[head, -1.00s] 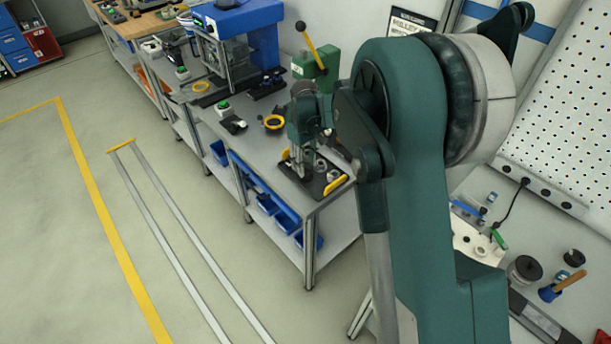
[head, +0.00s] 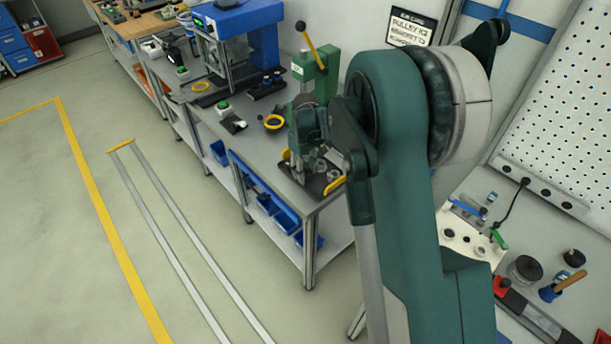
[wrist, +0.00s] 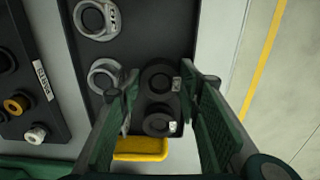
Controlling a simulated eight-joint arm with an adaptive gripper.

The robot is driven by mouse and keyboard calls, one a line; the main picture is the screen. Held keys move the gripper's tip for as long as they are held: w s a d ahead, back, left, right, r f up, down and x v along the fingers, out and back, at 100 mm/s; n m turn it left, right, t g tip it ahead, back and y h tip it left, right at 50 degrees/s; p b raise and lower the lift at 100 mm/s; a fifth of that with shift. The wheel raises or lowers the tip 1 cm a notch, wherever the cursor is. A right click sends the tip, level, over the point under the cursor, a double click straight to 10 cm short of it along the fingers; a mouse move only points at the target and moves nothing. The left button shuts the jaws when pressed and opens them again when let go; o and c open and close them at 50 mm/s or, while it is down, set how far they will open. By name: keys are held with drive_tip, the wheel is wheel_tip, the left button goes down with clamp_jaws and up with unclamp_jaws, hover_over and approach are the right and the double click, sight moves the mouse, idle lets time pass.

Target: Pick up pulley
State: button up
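A dark tray (wrist: 143,40) with a yellow handle (wrist: 140,148) holds several round parts; it also shows in the head view on the near end of the bench, partly behind my gripper. Two light grey ring-shaped parts (wrist: 97,20) lie at its left. Two black round parts (wrist: 158,76) with small white labels lie at its right, one nearer the handle. I cannot tell for certain which of these is the pulley. My gripper (wrist: 158,88) is open, pointing down over the tray, its green fingers on either side of the black parts. It shows no grip on anything.
A dark board (wrist: 38,80) with small parts lies left of the tray. A green lever press (head: 318,75) stands behind my gripper. A sign (head: 410,28) listing pulley and bracket hangs on the wall. The floor left of the bench is clear.

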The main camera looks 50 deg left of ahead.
drive_tip(key=c, duration=0.6)
drive_tip(key=shift+r, duration=0.1)
drive_tip(key=shift+r, duration=4.95)
